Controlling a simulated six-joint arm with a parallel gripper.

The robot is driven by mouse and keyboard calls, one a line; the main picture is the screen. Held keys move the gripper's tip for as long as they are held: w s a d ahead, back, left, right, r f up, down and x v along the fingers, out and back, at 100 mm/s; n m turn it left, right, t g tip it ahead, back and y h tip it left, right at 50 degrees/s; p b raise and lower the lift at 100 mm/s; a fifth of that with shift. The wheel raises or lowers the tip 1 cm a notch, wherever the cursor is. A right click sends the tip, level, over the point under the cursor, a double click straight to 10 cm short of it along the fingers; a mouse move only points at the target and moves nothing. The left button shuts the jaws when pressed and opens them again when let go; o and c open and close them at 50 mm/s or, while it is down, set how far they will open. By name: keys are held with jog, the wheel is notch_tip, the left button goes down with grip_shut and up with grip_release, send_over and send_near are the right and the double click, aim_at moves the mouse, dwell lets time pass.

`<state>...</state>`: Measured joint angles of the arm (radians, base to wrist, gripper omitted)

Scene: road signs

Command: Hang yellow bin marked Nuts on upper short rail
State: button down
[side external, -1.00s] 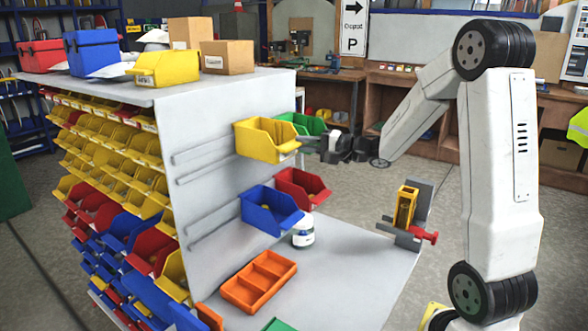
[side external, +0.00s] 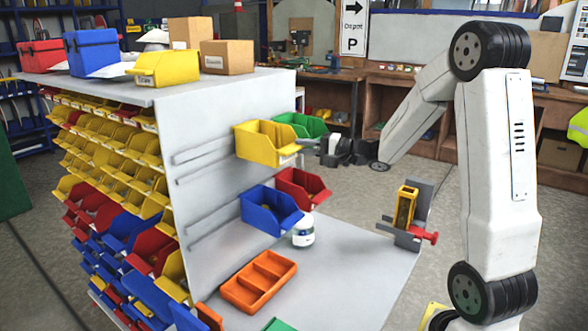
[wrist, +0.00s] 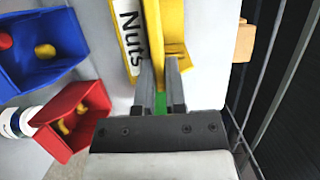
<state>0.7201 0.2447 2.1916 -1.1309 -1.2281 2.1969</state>
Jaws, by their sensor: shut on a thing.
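The yellow bin marked Nuts (side external: 257,146) is close against the grey panel (side external: 215,115), at the right end of the upper rail (side external: 200,152). Whether its back is hooked on the rail is hidden. My gripper (side external: 302,153) is shut on the bin's front wall, on the side away from the panel. In the wrist view my fingers (wrist: 159,82) pinch the yellow bin (wrist: 171,28) beside its white Nuts label (wrist: 130,42). The bin looks upright in the side view.
A green bin (side external: 310,125) hangs just behind the yellow one. A red bin (side external: 303,187) and a blue bin (side external: 268,212) hang below. A white jar (side external: 303,233) and an orange tray (side external: 258,283) stand on the bench. The upper rail's left part is bare.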

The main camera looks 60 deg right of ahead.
jog(key=shift+f, duration=0.5)
dwell(0.6)
jog(key=c, duration=0.6)
grip_release()
jog(key=shift+s, duration=0.1)
jog(key=shift+v, duration=3.85)
